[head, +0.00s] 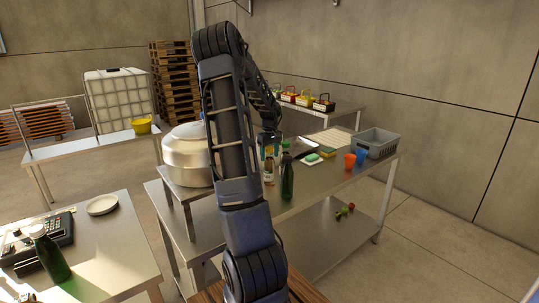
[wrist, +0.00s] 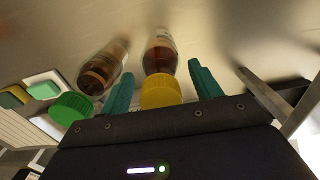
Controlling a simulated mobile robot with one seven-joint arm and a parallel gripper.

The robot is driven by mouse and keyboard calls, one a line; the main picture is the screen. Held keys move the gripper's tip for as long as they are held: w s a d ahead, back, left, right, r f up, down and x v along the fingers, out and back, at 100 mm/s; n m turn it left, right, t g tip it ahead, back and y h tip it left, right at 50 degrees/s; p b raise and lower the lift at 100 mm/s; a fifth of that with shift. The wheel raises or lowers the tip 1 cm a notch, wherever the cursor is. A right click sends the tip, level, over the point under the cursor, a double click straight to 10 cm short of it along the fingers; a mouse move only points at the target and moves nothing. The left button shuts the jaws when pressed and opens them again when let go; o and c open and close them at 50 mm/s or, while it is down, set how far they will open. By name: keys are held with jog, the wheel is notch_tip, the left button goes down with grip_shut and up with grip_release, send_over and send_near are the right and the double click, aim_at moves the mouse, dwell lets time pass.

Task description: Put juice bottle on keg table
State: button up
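A bottle with a pale label (head: 269,173), seemingly the juice bottle, stands upright on the long steel table (head: 318,199). In the wrist view a bottle with a yellow cap (wrist: 163,92) and brownish body lies between the two teal fingers. My gripper (head: 268,152) is over this bottle, pointing down. In the wrist view my gripper (wrist: 163,80) is open, with a finger on each side of the cap and slight gaps visible. A large metal keg (head: 186,158) stands on a raised steel stand (head: 180,191) left of my arm, partly hidden by it.
A dark green bottle (head: 287,180) stands close to the right; a green-capped bottle (wrist: 70,107) shows beside my finger. Red (head: 349,161) and blue (head: 361,157) cups, a sponge (head: 327,152) and a grey crate (head: 376,142) stand farther right.

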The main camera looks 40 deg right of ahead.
notch_tip(320, 180, up, 12)
jog(key=shift+r, duration=0.1)
dwell(0.5)
dwell(0.5)
